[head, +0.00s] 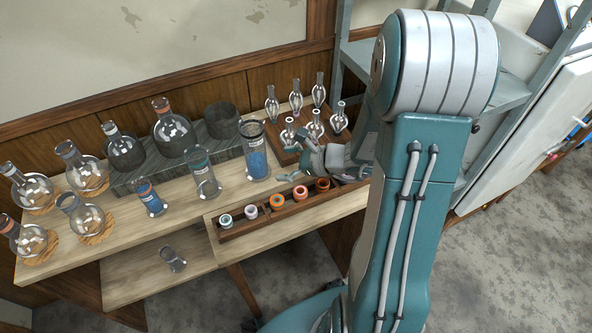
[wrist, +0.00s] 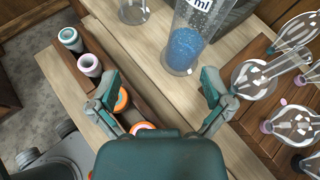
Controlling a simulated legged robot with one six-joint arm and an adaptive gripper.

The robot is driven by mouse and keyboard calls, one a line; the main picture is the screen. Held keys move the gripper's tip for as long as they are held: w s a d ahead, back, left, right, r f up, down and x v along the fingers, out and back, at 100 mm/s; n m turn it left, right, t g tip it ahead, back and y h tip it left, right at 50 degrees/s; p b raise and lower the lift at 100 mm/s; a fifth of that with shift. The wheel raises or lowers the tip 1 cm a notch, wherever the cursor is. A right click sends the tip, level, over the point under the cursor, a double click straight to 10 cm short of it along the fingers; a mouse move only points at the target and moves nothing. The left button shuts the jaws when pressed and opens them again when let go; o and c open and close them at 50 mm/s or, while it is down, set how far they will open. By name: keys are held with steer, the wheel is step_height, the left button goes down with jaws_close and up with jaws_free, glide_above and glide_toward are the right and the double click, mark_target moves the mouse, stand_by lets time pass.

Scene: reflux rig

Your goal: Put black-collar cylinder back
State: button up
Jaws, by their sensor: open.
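A tall clear cylinder (head: 255,158) with blue granules and a dark collar stands upright on the table, at the right of the glassware. Its lower part shows in the wrist view (wrist: 186,48), with "ml" lettering; its collar is out of that view. My gripper (head: 292,158) is open and empty, just right of this cylinder. In the wrist view my gripper's fingers (wrist: 160,82) are spread wide, with the cylinder ahead of the gap and apart from both fingers. A second clear cylinder (head: 205,178) with a greenish collar stands to the left.
A wooden rack (head: 238,231) with several coloured-ring pieces lies along the front edge. Several lamp-like glass pieces (head: 297,98) stand on a board behind my gripper. Round flasks (head: 85,172) fill the left, and a grey stepped block (head: 150,178) stands behind. A small glass (head: 172,260) sits on the lower shelf.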

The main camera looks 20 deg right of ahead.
steer(key=s+a+r+n+g+h, duration=0.2)
steer(key=s+a+r+n+g, duration=0.55)
steer(key=n, duration=0.55)
steer(key=s+d+r+n+t+h, duration=0.3)
steer(key=s+r+n+h, duration=0.4)
steer(key=s+r+n, duration=0.3)
steer(key=shift+s+d+n+t+h, duration=0.15)
steer(key=shift+d+n+t+h, duration=0.15)
steer(key=shift+n+t, duration=0.5)
steer(key=shift+a, duration=0.15)
